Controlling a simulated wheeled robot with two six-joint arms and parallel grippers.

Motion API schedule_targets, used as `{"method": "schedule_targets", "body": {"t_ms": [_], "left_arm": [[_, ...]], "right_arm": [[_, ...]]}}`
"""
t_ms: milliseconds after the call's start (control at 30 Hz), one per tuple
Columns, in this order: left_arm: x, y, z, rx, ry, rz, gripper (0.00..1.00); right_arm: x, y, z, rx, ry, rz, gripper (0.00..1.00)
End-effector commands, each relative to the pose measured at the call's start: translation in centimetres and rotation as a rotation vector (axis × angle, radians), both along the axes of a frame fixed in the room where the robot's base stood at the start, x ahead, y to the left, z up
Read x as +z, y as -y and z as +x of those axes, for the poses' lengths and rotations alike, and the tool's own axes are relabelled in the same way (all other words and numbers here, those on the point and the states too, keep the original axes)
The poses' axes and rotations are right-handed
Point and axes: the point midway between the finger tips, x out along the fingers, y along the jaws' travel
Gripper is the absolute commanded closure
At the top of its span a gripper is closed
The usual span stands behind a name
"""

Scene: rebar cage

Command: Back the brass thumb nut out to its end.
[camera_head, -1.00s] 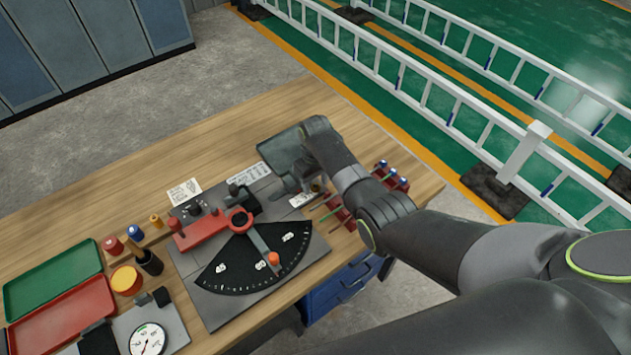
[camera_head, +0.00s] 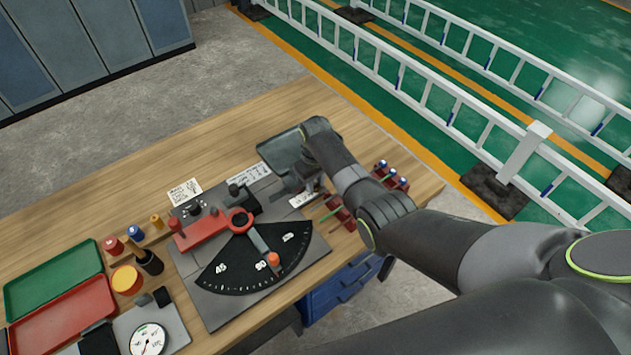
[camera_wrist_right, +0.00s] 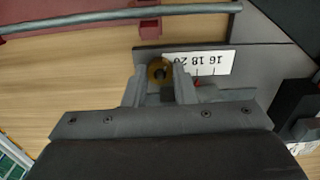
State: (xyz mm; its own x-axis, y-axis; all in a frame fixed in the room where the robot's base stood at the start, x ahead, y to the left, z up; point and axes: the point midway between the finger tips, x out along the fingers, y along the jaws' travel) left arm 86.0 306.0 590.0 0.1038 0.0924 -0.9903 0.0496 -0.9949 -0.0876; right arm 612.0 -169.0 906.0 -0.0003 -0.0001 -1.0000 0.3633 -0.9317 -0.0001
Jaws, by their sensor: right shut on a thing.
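The brass thumb nut (camera_wrist_right: 159,72) shows in the right wrist view as a round ring with a dark centre, between the fingertips of my right gripper (camera_wrist_right: 160,84). The gripper is shut on it. A white scale (camera_wrist_right: 205,62) marked 16, 18 and 20 lies just right of the nut. In the head view my right gripper (camera_head: 304,188) is low at the bending fixture's (camera_head: 215,310) far right corner; the nut is mostly hidden there by the gripper and wrist. My left gripper is in neither view.
The fixture has a black angle dial (camera_head: 240,270) and a red arm (camera_head: 200,233). Red holders with rods (camera_head: 340,212) stand close right of the gripper. Green (camera_head: 55,278) and red (camera_head: 65,318) trays and a gauge (camera_head: 148,340) lie left.

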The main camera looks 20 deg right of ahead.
Motion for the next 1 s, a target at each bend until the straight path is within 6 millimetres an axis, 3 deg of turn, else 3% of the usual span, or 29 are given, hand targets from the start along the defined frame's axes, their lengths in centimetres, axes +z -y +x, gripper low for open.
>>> {"method": "schedule_targets", "body": {"t_ms": [1000], "left_arm": [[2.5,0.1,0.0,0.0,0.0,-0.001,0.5]], "right_arm": [[0.1,0.0,0.1,0.715,0.001,0.0,0.98]]}}
